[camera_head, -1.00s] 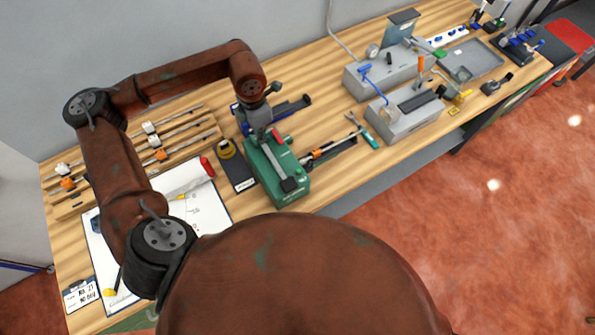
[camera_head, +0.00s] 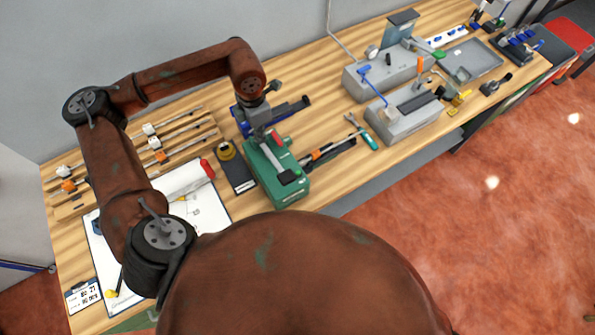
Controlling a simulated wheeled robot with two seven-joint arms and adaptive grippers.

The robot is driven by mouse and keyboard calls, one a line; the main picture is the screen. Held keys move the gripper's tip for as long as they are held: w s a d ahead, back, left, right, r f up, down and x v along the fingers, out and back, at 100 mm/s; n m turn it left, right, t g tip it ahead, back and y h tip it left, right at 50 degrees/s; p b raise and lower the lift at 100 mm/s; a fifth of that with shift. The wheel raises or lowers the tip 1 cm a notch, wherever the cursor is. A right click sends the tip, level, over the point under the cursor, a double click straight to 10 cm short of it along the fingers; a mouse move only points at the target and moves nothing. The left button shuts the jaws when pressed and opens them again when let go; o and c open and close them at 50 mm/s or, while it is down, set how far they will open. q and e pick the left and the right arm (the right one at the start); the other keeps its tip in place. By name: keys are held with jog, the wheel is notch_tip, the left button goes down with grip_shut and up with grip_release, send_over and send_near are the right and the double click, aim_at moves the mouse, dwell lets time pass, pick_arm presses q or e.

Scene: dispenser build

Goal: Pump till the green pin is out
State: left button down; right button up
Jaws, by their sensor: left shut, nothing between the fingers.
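A green box-shaped device (camera_head: 262,180), which looks like the dispenser, stands on the wooden bench in the middle of the head view. A grey strip (camera_head: 271,158) runs along its top to a black part (camera_head: 289,177) at its near right end. A small red part (camera_head: 277,137) shows at its far end. My left gripper (camera_head: 263,128) is shut and empty, pointing down at the far end of the device. I cannot tell whether its tips touch it. I cannot make out a green pin. My right gripper is not in view.
A black stand with a yellow roll (camera_head: 226,150) is close left of the device. An orange-and-black tool (camera_head: 325,153) and teal-handled pliers (camera_head: 368,138) lie right of it. Grey fixtures (camera_head: 405,118) stand further right. A wooden rack (camera_head: 190,148) and paper sheet (camera_head: 205,212) are at left.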

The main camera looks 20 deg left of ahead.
pick_arm(q)
notch_tip(320, 180, up, 7)
jog(key=p, duration=0.3)
dwell(0.4)
dwell(0.4)
